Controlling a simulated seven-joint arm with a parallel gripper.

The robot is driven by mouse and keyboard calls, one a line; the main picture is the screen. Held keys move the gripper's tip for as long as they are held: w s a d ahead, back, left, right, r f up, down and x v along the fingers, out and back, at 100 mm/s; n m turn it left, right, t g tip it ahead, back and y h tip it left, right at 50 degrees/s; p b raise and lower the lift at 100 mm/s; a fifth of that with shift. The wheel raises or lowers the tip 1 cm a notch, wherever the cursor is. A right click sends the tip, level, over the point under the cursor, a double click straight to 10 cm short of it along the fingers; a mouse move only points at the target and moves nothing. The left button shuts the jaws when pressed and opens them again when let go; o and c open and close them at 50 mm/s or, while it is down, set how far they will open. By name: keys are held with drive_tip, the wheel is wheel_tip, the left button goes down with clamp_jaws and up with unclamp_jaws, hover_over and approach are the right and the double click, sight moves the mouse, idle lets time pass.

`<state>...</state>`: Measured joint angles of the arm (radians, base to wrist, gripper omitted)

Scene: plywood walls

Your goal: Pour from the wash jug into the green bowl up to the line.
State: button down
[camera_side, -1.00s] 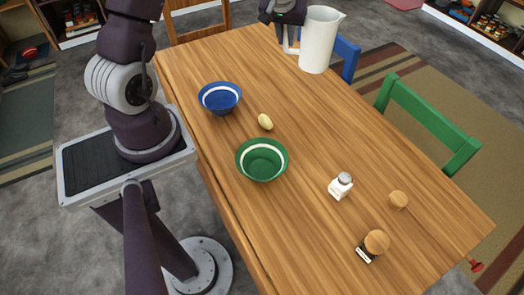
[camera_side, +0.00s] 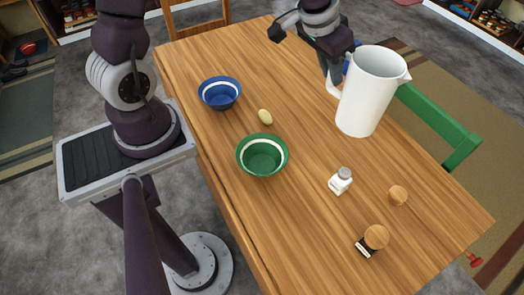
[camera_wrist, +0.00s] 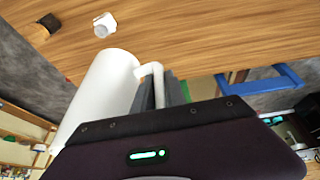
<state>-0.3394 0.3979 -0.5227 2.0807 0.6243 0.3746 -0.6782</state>
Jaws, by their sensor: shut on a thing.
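The white wash jug (camera_side: 372,92) is upright, or nearly so, over the right part of the table, its handle toward the left. My gripper (camera_side: 333,84) is shut on the jug's handle. In the wrist view the jug (camera_wrist: 98,95) and its handle (camera_wrist: 152,72) show beside my gripper (camera_wrist: 160,95). I cannot see what is inside the jug. The green bowl (camera_side: 262,173) stands on the table left of and nearer than the jug, with a white band inside below its rim. Its inside bottom looks green and I see no liquid in it.
A blue bowl (camera_side: 219,94) with a white band and a pale egg-like thing (camera_side: 265,117) are near the green bowl. A white jar (camera_side: 341,181) and two round wooden-topped things (camera_side: 398,195) (camera_side: 376,237) stand to the right. A green chair (camera_side: 440,125) is at the table's far edge.

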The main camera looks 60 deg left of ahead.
sight(337, 96)
drive_tip(key=shift+s+d+r, duration=0.1)
drive_tip(key=shift+s+d, duration=0.15)
drive_tip(key=shift+d, duration=0.2)
drive_tip(key=shift+s+d+f+n+y, duration=0.15)
drive_tip(key=shift+d+f+n+y, duration=0.4)
drive_tip(key=shift+n, duration=0.6)
drive_tip(key=shift+s+d+f+n+y, duration=0.1)
drive_tip(key=shift+d+f+n+y, duration=0.25)
drive_tip(key=shift+d+f+n, duration=0.6)
drive_tip(key=s+d+f+n+g+y, duration=0.15)
drive_tip(key=s+d+n+g, duration=0.25)
drive_tip(key=d+n, duration=0.65)
drive_tip(key=s+d+f+n+g+y, duration=0.1)
drive_tip(key=s+d+f+n+g, duration=0.25)
drive_tip(key=d+n, duration=0.7)
drive_tip(key=s+a+f+n, duration=0.1)
drive_tip(key=s+f, duration=0.2)
drive_tip(key=s, duration=0.1)
drive_tip(key=s+a+f+n+h, duration=0.1)
drive_tip(key=s+f+n, duration=0.1)
drive_tip(key=s, duration=0.3)
drive_tip(key=s+f+n+g, duration=0.1)
drive_tip(key=s+f+n, duration=0.1)
drive_tip(key=s+f, duration=0.2)
drive_tip(key=shift+s+a+f+h, duration=0.25)
drive_tip(key=shift+a+f+h, duration=0.15)
drive_tip(key=shift+f, duration=0.1)
